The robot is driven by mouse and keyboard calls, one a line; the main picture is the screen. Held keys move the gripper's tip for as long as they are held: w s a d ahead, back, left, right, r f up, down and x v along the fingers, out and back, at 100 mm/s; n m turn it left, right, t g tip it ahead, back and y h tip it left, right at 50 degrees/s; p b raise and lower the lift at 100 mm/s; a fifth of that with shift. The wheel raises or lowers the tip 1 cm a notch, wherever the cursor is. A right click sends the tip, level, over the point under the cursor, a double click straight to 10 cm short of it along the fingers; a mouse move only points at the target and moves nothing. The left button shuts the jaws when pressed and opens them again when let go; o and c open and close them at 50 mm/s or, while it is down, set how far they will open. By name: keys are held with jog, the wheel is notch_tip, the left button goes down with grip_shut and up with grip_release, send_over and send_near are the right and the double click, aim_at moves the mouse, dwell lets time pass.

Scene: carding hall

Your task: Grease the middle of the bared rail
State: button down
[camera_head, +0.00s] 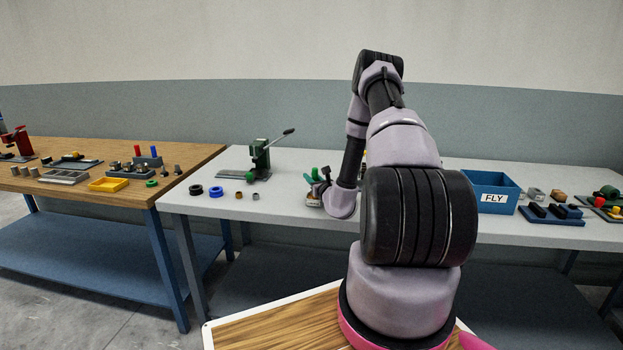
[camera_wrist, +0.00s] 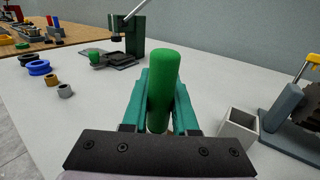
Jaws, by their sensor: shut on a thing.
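My gripper (camera_wrist: 162,88) has teal fingers shut on a green cylinder (camera_wrist: 164,65), which stands up between them in the wrist view. Its lower end is hidden by the gripper. In the head view my gripper (camera_head: 317,190) is over the grey table, partly hidden by my own arm, and a bit of green (camera_head: 314,172) shows at it. I cannot make out a bared rail for certain in either view. A toothed grey part with a yellow handle (camera_wrist: 310,65) is at the right edge of the wrist view, cut off by the frame.
A green lever press (camera_head: 261,156) stands left of my gripper, with several rings (camera_head: 216,191) in front. An open pale square box (camera_wrist: 240,128) is close right of my gripper. A blue FLY bin (camera_head: 491,191) stands further right. A wooden table (camera_head: 110,150) is at left.

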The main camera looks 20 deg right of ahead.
dwell(0.4)
notch_tip(320, 180, up, 7)
dwell(0.8)
dwell(0.6)
jog(key=s+a, duration=1.1)
jog(key=a, duration=0.3)
jog(key=shift+a+r, duration=0.15)
jog(key=shift+r, duration=0.3)
